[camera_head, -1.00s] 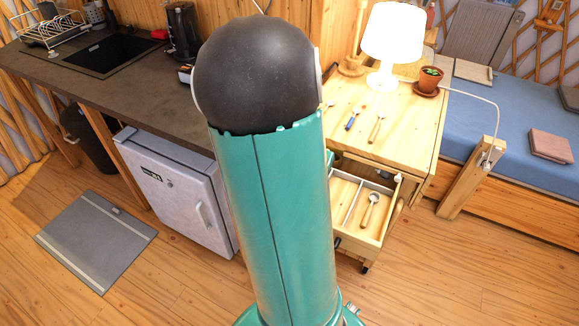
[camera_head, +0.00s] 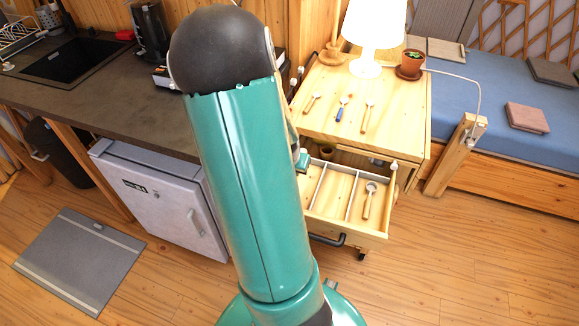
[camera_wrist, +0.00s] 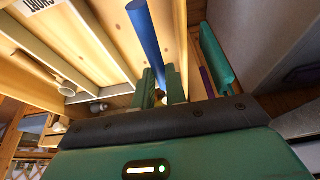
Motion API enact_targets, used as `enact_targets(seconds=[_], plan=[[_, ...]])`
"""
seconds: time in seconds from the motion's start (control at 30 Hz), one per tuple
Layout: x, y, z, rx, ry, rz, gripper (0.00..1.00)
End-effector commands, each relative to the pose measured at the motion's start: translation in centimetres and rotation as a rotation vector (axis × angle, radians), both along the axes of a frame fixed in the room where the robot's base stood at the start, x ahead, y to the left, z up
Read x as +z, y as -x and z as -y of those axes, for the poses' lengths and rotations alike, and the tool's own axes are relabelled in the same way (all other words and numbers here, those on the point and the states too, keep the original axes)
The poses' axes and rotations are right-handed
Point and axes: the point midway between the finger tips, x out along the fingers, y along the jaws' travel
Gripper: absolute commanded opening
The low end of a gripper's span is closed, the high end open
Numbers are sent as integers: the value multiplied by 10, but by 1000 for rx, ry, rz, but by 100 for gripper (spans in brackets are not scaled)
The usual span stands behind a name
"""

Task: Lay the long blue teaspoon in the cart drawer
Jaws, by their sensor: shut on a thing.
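A long blue rod, the teaspoon's handle (camera_wrist: 148,38), shows in the wrist view between the green fingers of my gripper (camera_wrist: 162,88). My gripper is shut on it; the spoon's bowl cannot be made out. The open cart drawer (camera_head: 320,229) is to the right of my arm in the head view, with thin dividers making several compartments. A spoon with a wooden handle (camera_head: 366,203) lies in its right compartment. In the wrist view, pale drawer compartments (camera_wrist: 95,45) lie to the left of and behind the blue handle. In the head view my arm hides most of the gripper.
The wooden cart top (camera_head: 400,125) holds a short blue-handled spoon (camera_head: 340,112), two wooden-handled spoons, a white lamp (camera_head: 374,25) and a potted plant (camera_head: 411,65). A white fridge (camera_head: 165,200) stands left of my arm. Floor is clear right of the drawer.

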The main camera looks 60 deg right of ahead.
Motion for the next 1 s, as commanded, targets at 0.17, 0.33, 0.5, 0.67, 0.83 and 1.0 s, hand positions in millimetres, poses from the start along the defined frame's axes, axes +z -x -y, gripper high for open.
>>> enact_targets(seconds=[0.17,0.33,0.5,0.67,0.83,1.0], plan=[[-13,4,0,-4,-2,-1,0],[-29,4,1,-4,-2,-1,0],[-44,3,1,-3,-2,0,0],[-56,1,1,-2,0,0,0],[-63,0,1,-2,0,1,0],[-64,-1,1,-2,0,1,0]])
